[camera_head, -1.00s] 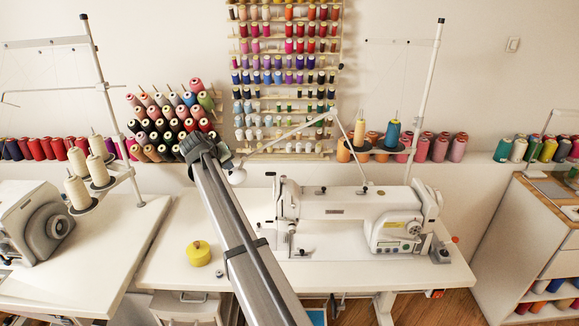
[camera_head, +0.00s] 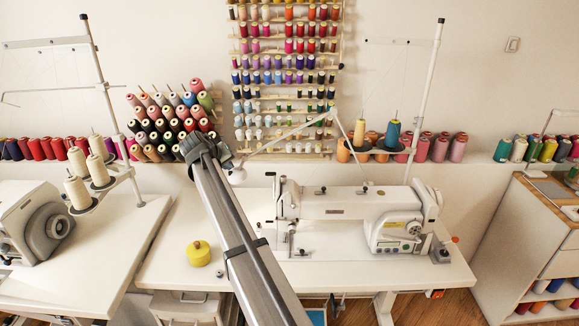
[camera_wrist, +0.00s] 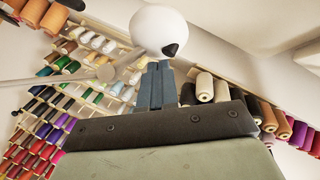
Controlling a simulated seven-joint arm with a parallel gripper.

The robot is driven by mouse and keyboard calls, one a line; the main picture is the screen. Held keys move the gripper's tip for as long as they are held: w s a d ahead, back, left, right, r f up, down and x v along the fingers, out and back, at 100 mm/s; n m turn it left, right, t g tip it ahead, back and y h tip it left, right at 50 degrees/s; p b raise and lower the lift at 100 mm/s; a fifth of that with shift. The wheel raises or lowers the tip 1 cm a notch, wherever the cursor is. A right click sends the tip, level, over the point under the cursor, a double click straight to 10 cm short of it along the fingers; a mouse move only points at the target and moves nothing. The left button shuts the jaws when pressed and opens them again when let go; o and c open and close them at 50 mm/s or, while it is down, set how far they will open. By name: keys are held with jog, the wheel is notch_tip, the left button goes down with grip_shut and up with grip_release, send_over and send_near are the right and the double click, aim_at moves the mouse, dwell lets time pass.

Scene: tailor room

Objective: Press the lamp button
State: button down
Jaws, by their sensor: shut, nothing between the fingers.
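The desk lamp has a thin white jointed arm (camera_head: 290,132) and a small white round head (camera_head: 237,176), just right of the end of my arm. In the wrist view the lamp head (camera_wrist: 158,27) is close and large, with a black button (camera_wrist: 171,49) on its lower right side. My gripper (camera_wrist: 158,66) is shut and empty, its two dark fingers side by side. The fingertips appear just below the lamp head, slightly left of the button in the picture. I cannot tell whether they touch it. In the head view the fingers are not clearly visible.
A white sewing machine (camera_head: 355,205) stands on the white table (camera_head: 165,245), right of my arm. A yellow round object (camera_head: 198,253) sits left of my arm. Thread racks (camera_head: 286,75) cover the wall behind. A thread stand (camera_head: 110,115) rises at the left.

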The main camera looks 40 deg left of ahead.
aim_at(229, 176)
jog(key=shift+f, duration=0.25)
dwell(0.4)
jog(key=shift+f, duration=0.2)
jog(key=shift+r, duration=0.5)
dwell(0.5)
jog(key=shift+r, duration=2.9)
